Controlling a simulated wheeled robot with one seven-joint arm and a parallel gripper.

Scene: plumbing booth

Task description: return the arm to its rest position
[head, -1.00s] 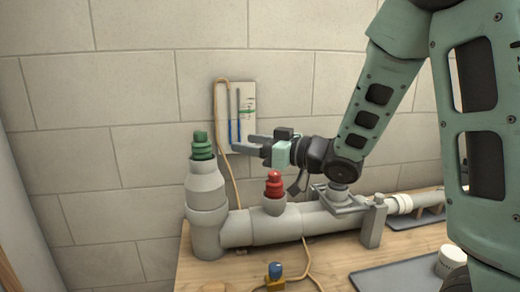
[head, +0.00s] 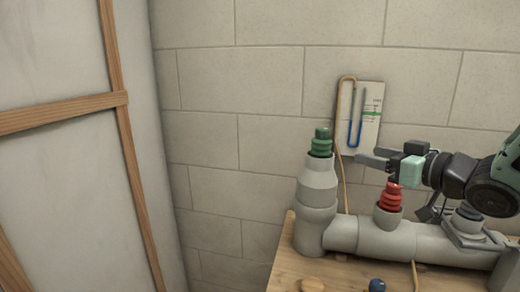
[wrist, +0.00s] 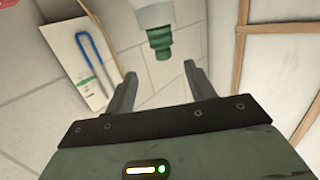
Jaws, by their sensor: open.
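My gripper (head: 372,160) is open and empty, held above the grey pipe assembly (head: 365,235) near the tiled wall. In the wrist view my gripper (wrist: 158,85) has its two fingers spread apart with nothing between them. The green plug (head: 321,142) sits in the top of the upright grey pipe, left of the fingers in the head view. It also shows beyond the fingers in the wrist view (wrist: 160,43). The red plug (head: 391,196) sits in a pipe branch just below my gripper. My arm runs out of the head view at the right edge.
A white gauge board (head: 362,116) with a blue U-shaped tube hangs on the wall behind my gripper. The pipes stand on a wooden bench (head: 330,272). A blue-topped item (head: 377,285) is at the bottom edge. A wood-framed panel (head: 60,115) stands at the left.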

